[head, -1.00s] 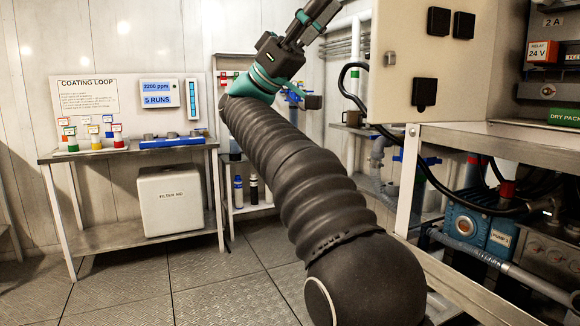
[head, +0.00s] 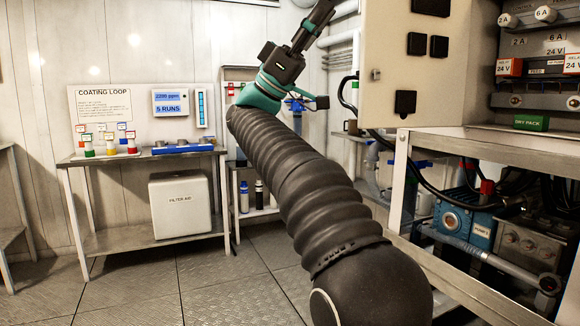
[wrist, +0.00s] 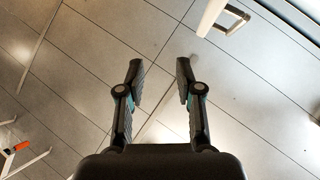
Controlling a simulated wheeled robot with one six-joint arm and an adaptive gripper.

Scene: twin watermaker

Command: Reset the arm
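My arm, sleeved in ribbed dark material, reaches up through the middle of the head view to a teal and black wrist. My gripper (wrist: 160,78) shows in the wrist view with its two fingers spread apart. Nothing is between them, and bare floor tiles lie beyond. In the head view the gripper (head: 317,18) is at the top edge, partly cut off, so its fingertips are hard to see there.
A metal bench (head: 95,160) on the left carries coloured containers and a blue tray (head: 183,147). A white filter aid box (head: 183,203) sits on its lower shelf. An open electrical cabinet door (head: 400,70) and a pump (head: 465,222) stand right. Floor between is clear.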

